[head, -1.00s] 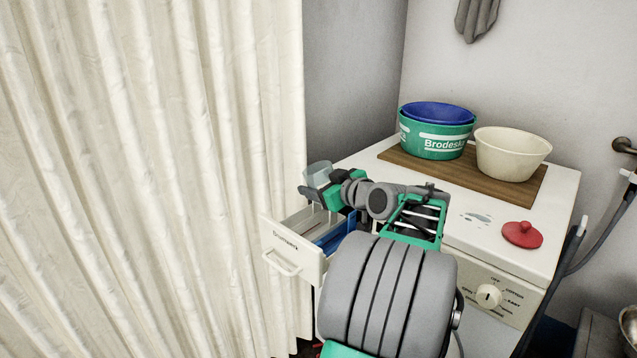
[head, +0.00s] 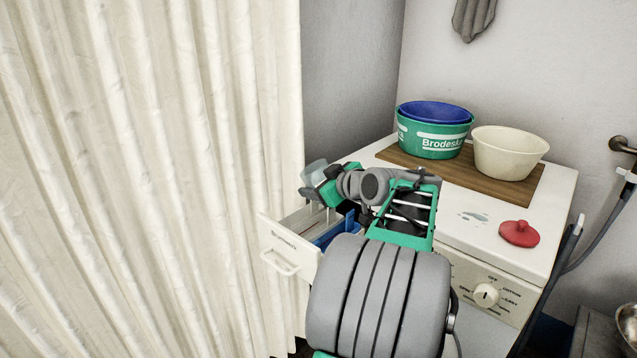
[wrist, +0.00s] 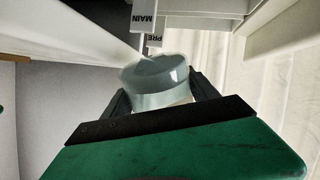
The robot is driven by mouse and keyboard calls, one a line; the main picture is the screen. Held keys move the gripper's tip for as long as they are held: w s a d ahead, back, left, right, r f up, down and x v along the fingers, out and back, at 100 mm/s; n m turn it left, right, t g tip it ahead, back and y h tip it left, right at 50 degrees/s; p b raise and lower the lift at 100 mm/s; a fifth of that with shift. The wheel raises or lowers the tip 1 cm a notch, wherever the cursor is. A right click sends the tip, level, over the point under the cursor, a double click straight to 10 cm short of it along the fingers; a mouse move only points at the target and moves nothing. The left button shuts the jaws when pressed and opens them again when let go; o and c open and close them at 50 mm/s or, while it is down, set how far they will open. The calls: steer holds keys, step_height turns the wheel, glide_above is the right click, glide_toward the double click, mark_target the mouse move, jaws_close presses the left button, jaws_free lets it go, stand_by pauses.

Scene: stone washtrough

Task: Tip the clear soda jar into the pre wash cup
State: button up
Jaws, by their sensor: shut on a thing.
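My gripper (head: 322,184) is shut on the clear soda jar (head: 314,171), which is tilted above the pulled-out drawer (head: 285,249) of the white machine. In the wrist view the jar (wrist: 155,84) sits between the two dark fingers, with a little pale content low in it. Labels reading PRE (wrist: 153,40) and MAIN (wrist: 144,14) show just beyond the jar. The inside of the pre wash cup is hidden, and I cannot tell whether anything is pouring. A blue part (head: 335,233) of the drawer shows beside my arm.
A cream curtain (head: 150,180) hangs close on the left of the drawer. On the machine top (head: 463,232) stand a green tub (head: 430,144) with a blue one inside, a cream bowl (head: 508,153) on a wooden board, and a red lid (head: 519,233).

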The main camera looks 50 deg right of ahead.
steer(key=shift+s+d+n+g, duration=0.1)
steer(key=shift+n+g, duration=0.4)
steer(key=shift+g, duration=0.2)
steer(key=shift+f+n+g+h+b, duration=0.15)
steer(key=shift+n+g+h+b, duration=0.25)
steer(key=shift+g, duration=0.4)
